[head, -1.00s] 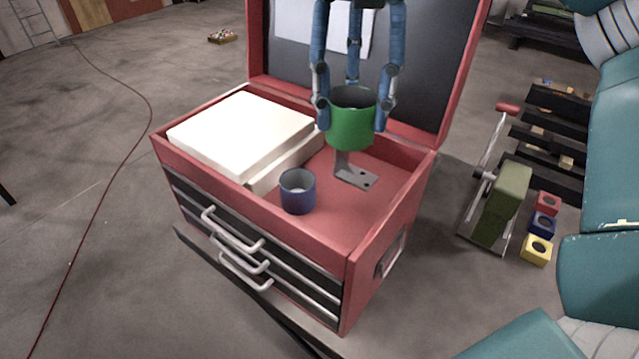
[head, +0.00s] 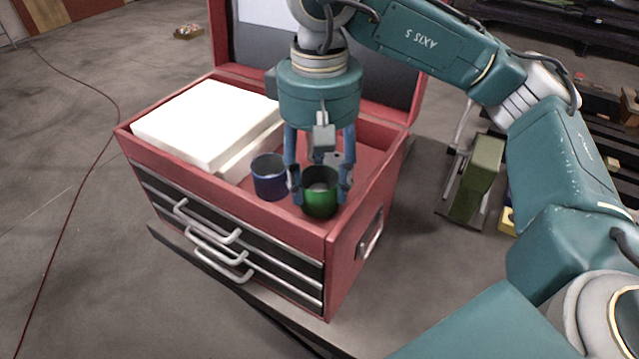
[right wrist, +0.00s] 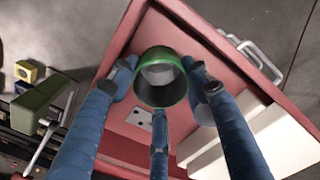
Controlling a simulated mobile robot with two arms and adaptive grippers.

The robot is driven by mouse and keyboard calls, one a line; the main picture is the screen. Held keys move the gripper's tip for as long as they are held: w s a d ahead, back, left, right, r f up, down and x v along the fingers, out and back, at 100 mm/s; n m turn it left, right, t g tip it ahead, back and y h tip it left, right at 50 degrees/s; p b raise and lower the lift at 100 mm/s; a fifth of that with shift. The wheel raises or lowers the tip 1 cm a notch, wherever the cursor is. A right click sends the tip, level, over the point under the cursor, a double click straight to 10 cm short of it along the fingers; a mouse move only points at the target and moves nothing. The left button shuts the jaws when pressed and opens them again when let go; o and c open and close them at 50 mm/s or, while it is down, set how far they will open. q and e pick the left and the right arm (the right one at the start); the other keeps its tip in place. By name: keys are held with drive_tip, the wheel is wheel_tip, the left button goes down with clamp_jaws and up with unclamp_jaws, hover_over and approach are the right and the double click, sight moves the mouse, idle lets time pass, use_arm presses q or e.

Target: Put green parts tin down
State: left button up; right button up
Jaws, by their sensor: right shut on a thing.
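The green parts tin (head: 320,203) is inside the red toolbox's open top, near its front right corner. My right gripper (head: 320,190) comes down from above with its blue fingers closed around the tin. The tin is upright, its open mouth showing in the right wrist view (right wrist: 162,98) between the fingers. I cannot tell whether its base touches the toolbox floor. A dark blue tin (head: 268,180) stands just left of it, with a small gap. The red toolbox (head: 230,205) has its lid raised. My left gripper is not in view.
White boxes (head: 205,125) fill the toolbox's left side. A grey metal bracket (right wrist: 140,118) lies behind the green tin, partly hidden by my fingers. The toolbox's front and right walls are close to the tin. An olive block (head: 476,178) stands outside, to the right.

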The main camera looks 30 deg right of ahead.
drive_tip(key=shift+f, duration=1.05)
drive_tip(key=o, duration=0.9)
drive_tip(key=shift+r, duration=0.1)
wheel_tip(320, 180, up, 12)
drive_tip(key=shift+r, duration=0.2)
drive_tip(key=shift+s+f, duration=0.1)
